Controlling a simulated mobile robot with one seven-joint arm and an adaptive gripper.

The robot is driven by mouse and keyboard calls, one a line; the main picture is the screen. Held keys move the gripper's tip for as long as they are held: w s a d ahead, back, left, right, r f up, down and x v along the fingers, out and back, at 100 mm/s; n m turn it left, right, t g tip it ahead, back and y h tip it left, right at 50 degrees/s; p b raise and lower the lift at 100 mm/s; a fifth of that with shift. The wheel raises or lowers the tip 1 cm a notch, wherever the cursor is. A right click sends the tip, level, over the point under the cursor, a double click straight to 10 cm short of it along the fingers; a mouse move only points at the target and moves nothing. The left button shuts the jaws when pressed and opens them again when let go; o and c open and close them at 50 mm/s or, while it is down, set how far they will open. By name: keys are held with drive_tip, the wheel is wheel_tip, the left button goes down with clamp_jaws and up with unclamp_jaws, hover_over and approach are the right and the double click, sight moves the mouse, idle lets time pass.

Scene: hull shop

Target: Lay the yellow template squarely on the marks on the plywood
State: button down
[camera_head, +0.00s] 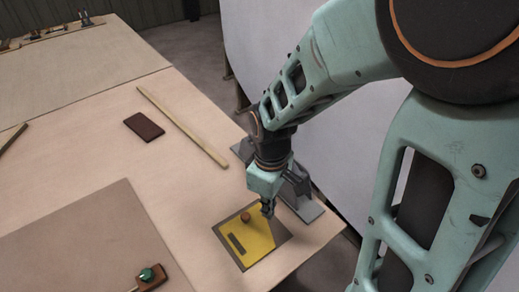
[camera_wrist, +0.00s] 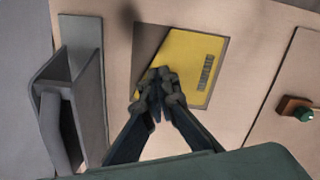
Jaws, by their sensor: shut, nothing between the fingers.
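The yellow template (camera_head: 258,241) lies on a dark square patch (camera_head: 219,229) near the table's corner. It carries a round brown knob (camera_head: 228,219) and a dark slotted strip (camera_head: 237,243). In the wrist view the template (camera_wrist: 190,55) shows the strip, and a dark wedge (camera_wrist: 148,42) shows along its left side. The knob is not clear there. My gripper (camera_head: 267,210) is shut and empty, above the template's upper right part, beside the knob in the head view. In the wrist view my fingertips (camera_wrist: 158,85) cover part of the template. I cannot make out the marks.
A grey metal bracket (camera_head: 300,197) stands close to the right of the template; it also shows in the wrist view (camera_wrist: 80,90). A green-knobbed brown block (camera_head: 150,277) sits on a board at lower left. A wooden strip (camera_head: 182,127) and dark red block (camera_head: 144,126) lie farther back.

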sight(249, 216)
wheel_tip(249, 216, down, 8)
drive_tip(key=shift+s+r+b, duration=0.1)
drive_tip(key=shift+b, duration=0.6)
drive_tip(key=shift+w+a+r, duration=0.1)
drive_tip(key=shift+w+a, duration=0.65)
drive_tip(key=shift+a, duration=0.3)
drive_tip(key=shift+w+a, duration=0.45)
drive_tip(key=shift+a, duration=0.15)
drive_tip(key=shift+w+a, duration=0.55)
drive_tip(key=shift+a, duration=0.3)
drive_tip(key=shift+s+d, duration=0.1)
